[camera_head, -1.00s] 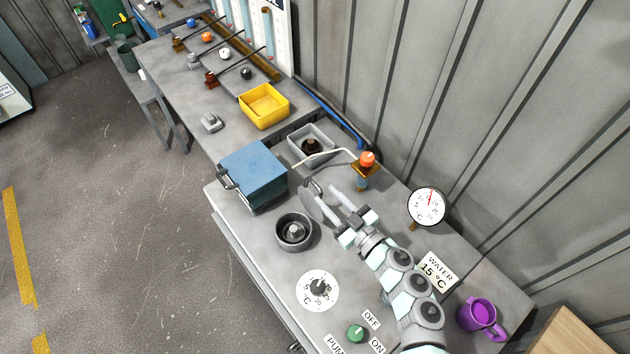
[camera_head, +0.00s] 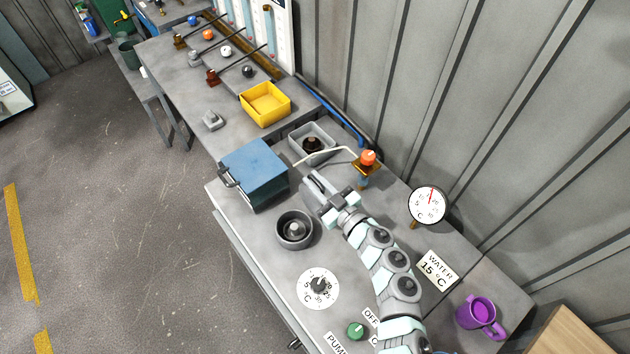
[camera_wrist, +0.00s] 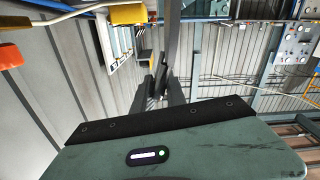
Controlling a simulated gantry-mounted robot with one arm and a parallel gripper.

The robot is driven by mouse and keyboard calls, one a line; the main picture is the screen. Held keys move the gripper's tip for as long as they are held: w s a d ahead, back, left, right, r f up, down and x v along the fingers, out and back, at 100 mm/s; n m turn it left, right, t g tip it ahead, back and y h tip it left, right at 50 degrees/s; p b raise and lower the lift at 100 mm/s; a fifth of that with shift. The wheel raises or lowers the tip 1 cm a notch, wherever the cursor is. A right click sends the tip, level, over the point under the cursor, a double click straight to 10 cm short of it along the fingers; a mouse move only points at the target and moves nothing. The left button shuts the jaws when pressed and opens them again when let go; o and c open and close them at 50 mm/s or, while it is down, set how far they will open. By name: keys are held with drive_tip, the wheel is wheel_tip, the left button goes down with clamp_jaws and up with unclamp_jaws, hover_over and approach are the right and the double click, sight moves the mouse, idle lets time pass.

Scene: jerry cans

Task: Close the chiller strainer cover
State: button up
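The strainer (camera_head: 295,230) is a dark round cup with a grey knob in its middle, set in the bench top; its mouth is uncovered. My gripper (camera_head: 313,180) is just behind and right of it, low over the bench, at the spot of the upright round cover. The cover is mostly hidden by the gripper in the head view. In the wrist view a thin grey upright strip (camera_wrist: 173,40), perhaps the cover edge-on, stands by my dark fingers. I cannot tell whether the fingers grip it.
A blue box (camera_head: 256,175) with a handle stands left of the gripper. A grey basin (camera_head: 312,146) and yellow bin (camera_head: 265,104) lie farther back. A dial (camera_head: 318,288) and purple mug (camera_head: 480,314) are nearer.

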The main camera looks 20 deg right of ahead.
clamp_jaws()
idle(0.9)
